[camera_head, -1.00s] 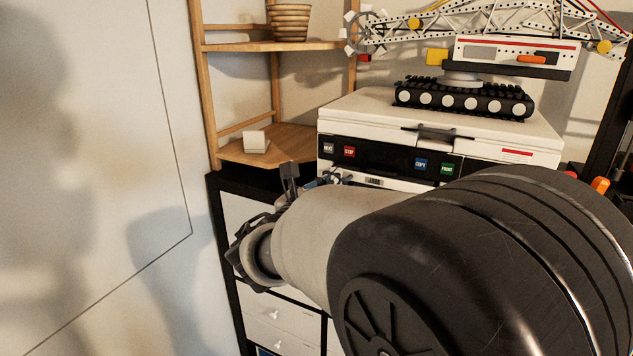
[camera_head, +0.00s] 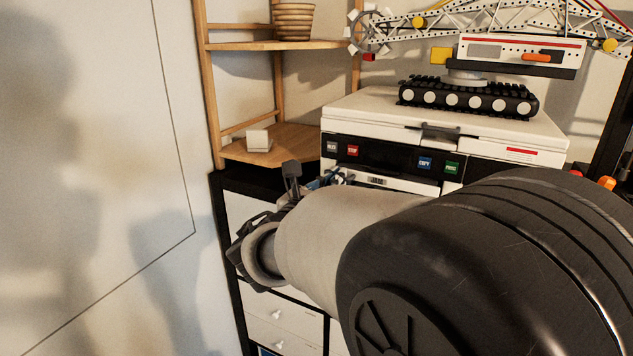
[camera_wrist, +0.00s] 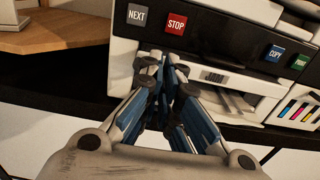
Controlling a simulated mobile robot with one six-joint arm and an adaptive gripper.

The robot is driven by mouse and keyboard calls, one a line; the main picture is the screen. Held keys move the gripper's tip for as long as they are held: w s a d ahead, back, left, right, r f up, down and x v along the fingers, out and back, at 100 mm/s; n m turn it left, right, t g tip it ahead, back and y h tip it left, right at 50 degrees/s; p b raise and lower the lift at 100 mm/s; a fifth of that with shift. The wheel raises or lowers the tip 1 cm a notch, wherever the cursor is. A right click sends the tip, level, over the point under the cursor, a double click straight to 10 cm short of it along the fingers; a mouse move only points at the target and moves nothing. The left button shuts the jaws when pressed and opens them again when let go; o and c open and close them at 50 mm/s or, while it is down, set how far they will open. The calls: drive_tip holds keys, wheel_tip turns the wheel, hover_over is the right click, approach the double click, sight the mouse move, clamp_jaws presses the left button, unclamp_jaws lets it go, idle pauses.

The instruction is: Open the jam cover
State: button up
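The white printer (camera_head: 345,110) with a black front panel stands on a dark cabinet. I cannot tell for certain which panel is the jam cover; below the buttons is a white front section with a small display (camera_head: 375,181). My gripper (camera_wrist: 168,68) is in front of the printer's left part, just below the STOP button (camera_wrist: 177,24). Its fingers converge and look shut, with nothing visible between them. The small display also shows right of the fingertips in the wrist view (camera_wrist: 215,77). In the head view my arm hides the printer's lower front.
A tracked toy crane (camera_head: 470,98) stands on the printer lid. A wooden shelf (camera_head: 270,148) with a small white block (camera_head: 259,140) is at left. Ink colour markings (camera_wrist: 298,109) show at the printer's lower right. The cabinet's black top (camera_head: 240,178) is bare at left.

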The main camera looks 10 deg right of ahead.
drive_tip(key=o, duration=1.2)
drive_tip(key=shift+s+d, duration=0.1)
drive_tip(key=shift+d, duration=0.1)
